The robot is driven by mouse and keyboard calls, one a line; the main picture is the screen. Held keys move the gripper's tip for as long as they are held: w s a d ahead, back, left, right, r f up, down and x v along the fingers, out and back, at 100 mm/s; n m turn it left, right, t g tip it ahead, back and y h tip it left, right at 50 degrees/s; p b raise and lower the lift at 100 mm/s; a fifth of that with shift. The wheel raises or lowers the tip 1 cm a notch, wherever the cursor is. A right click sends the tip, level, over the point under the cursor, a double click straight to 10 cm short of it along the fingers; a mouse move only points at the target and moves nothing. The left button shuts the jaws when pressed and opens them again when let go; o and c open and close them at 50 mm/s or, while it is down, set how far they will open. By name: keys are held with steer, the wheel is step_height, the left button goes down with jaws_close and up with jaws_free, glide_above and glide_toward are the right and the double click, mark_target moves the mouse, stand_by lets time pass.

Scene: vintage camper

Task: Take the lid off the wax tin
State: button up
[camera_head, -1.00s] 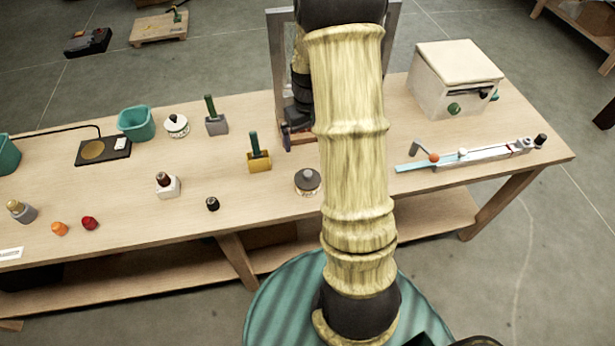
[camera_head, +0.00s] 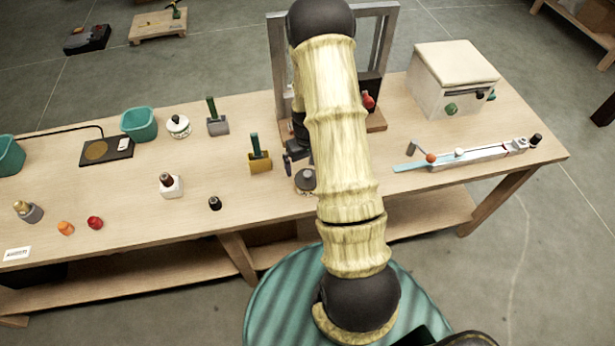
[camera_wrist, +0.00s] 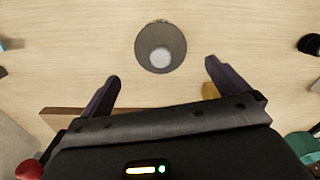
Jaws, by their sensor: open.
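The wax tin appears to be the small round tin (camera_head: 306,181) with a dark grey lid and knob, standing upright near the front edge of the workbench. In the wrist view its round lid (camera_wrist: 146,60) and paler knob (camera_wrist: 161,57) show from above, just beyond the fingertips. My gripper (camera_wrist: 163,70) is open and empty, its two dark fingers spread wider than the lid. In the head view my gripper (camera_head: 296,160) is just behind the tin, partly hidden by my arm. The lid looks seated on the tin.
A yellow block with a green handle (camera_head: 260,162) stands close left of the tin. A wooden-based metal frame (camera_head: 376,120) with a red-knobbed part is behind. A slide rail (camera_head: 480,153) and white box (camera_head: 455,80) are right. A small black-topped item (camera_head: 215,203) lies left.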

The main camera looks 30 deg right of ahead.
mark_target(307, 173)
steer(key=shift+s, duration=0.2)
steer(key=shift+f+p, duration=0.55)
steer(key=shift+p, duration=0.05)
step_height(307, 173, down, 3)
steer(key=shift+s+a+r+p, duration=0.1)
steer(key=shift+a+r+p, duration=0.05)
steer(key=shift+p, duration=0.65)
steer(key=shift+f, duration=0.7)
steer(key=c, duration=1.1)
steer(key=shift+o, duration=0.2)
steer(key=shift+r, duration=0.2)
